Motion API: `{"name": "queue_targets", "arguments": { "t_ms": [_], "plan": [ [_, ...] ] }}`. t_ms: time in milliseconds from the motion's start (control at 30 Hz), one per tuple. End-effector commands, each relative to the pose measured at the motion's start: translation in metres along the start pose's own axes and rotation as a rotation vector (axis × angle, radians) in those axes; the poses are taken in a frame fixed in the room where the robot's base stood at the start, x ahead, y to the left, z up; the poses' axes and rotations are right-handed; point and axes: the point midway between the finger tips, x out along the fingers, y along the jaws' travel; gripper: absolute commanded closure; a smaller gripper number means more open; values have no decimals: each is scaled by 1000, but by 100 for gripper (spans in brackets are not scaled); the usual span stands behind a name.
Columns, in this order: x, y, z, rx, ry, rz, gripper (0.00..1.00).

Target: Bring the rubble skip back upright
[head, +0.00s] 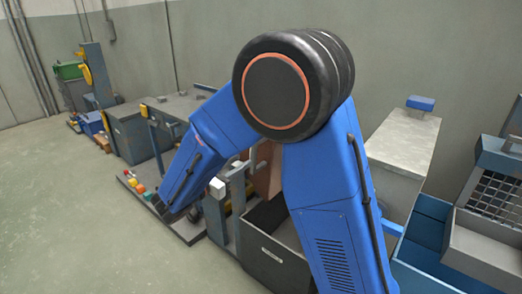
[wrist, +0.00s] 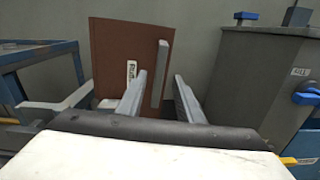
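The rubble skip appears to be the brown, box-like thing (wrist: 112,60) filling the middle of the wrist view. Its white label (wrist: 131,72) runs sideways, so it looks tipped. A grey bar handle (wrist: 161,65) stands upright on its face. In the head view, part of the brown skip (head: 268,170) shows behind my arm, above a dark grey bin (head: 272,255). My gripper (wrist: 160,80) is open, with one finger on each side of the bar in the picture. Gaps show on both sides; I cannot tell how deep the bar sits between them.
In the wrist view, a blue frame (wrist: 45,75) is at left and a grey cabinet (wrist: 258,80) with blue knobs at right. In the head view, a pale-topped cabinet (head: 405,145) and blue bin (head: 425,235) stand right. The floor (head: 60,220) at left is clear.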

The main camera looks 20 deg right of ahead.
Motion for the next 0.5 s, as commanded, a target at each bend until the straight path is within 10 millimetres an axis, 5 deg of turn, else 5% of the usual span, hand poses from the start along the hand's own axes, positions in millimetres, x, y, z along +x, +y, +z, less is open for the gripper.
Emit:
{"name": "queue_targets", "arguments": {
  "t_ms": [500],
  "plan": [
    [85,-1,0,0,0,-4,67]
  ]
}}
